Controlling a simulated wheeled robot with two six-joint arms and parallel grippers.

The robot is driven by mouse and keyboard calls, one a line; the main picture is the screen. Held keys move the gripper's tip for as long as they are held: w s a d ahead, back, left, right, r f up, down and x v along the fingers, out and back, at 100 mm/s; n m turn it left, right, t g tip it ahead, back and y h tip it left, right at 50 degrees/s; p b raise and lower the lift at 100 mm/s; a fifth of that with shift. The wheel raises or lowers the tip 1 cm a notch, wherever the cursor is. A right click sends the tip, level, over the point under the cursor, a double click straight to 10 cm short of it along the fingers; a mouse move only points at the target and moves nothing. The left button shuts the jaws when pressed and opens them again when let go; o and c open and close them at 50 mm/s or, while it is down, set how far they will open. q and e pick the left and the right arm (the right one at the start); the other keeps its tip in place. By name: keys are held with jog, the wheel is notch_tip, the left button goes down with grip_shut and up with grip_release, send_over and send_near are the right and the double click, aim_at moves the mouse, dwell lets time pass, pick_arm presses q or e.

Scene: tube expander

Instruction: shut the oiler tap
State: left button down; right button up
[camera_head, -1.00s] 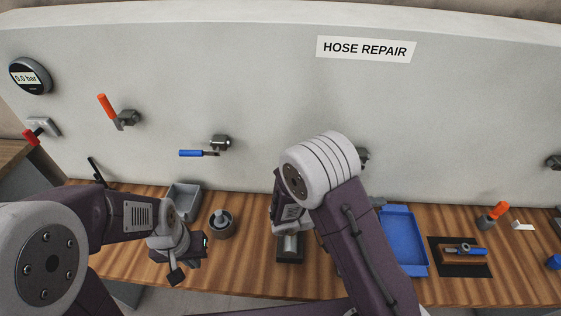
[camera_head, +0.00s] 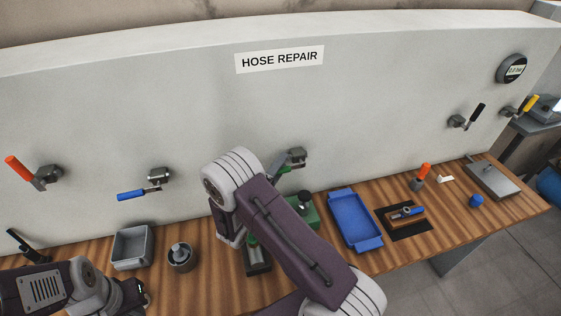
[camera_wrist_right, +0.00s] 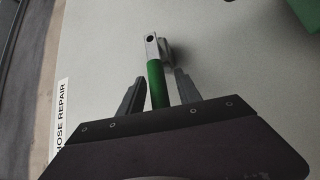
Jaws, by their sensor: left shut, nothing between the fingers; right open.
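The tap with a green handle (camera_head: 284,170) is on the wall panel, right of my right arm. In the right wrist view its green handle (camera_wrist_right: 157,85) lies between the fingers of my right gripper (camera_wrist_right: 156,82), which is open. Whether a finger touches the handle I cannot tell. Its grey metal end (camera_wrist_right: 151,46) shows beyond the fingertips. My right arm hides much of the right gripper in the head view. No label names this tap as the oiler tap. My left gripper (camera_head: 137,295) is shut and empty, low at the left near the bench.
Other wall taps have orange (camera_head: 18,168), blue (camera_head: 131,195), black (camera_head: 477,114) and yellow (camera_head: 530,103) handles. A gauge (camera_head: 512,68) hangs at the right. The bench holds a grey bin (camera_head: 132,247), a grey pot (camera_head: 181,257), a blue tray (camera_head: 354,222) and a black mat (camera_head: 403,231).

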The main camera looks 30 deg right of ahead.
jog(key=shift+d, duration=0.2)
jog(key=shift+a, duration=0.1)
grip_shut()
dwell(1.2)
